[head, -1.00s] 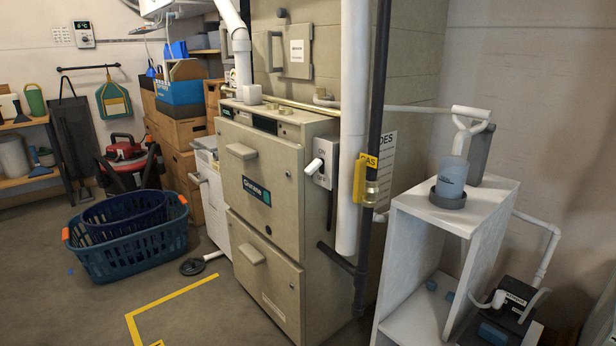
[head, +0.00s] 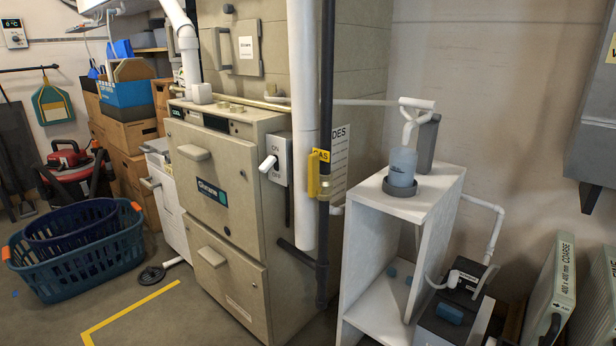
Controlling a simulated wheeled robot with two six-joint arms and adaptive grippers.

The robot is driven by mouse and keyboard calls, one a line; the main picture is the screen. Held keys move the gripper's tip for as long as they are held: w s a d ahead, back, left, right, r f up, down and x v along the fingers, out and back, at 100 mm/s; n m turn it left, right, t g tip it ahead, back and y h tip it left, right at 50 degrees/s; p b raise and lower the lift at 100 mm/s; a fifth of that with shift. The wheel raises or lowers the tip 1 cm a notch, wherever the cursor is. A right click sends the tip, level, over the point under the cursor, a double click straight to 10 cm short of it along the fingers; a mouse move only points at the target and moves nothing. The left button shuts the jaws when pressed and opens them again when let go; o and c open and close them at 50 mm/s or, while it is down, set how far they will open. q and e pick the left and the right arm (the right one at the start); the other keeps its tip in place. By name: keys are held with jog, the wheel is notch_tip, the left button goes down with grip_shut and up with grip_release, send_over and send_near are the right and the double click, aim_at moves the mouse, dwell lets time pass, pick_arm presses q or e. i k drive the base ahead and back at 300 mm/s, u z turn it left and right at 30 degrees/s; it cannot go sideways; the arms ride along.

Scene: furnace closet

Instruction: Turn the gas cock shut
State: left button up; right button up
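The gas cock's yellow lever (head: 313,174) sits on the black gas pipe (head: 326,110), to the right of the beige furnace (head: 220,190). The lever hangs upright, in line with the pipe. A yellow GAS tag (head: 321,155) is beside its upper end, and a brass-coloured fitting (head: 323,188) shows on the pipe at the lever's lower part. Neither of my grippers is in the head view.
A white shelf stand (head: 415,195) holding a bottle (head: 402,165) stands right of the pipe. A white vertical pipe (head: 302,120) runs close left of the gas pipe. A laundry basket (head: 80,255) stands at left. Floor with yellow tape (head: 130,310) is open in front.

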aim_at(314, 187)
jog(key=z, duration=0.05)
jog(key=k, duration=0.5)
jog(key=u, duration=0.8)
jog(key=i, duration=0.75)
jog(key=z, duration=2.3)
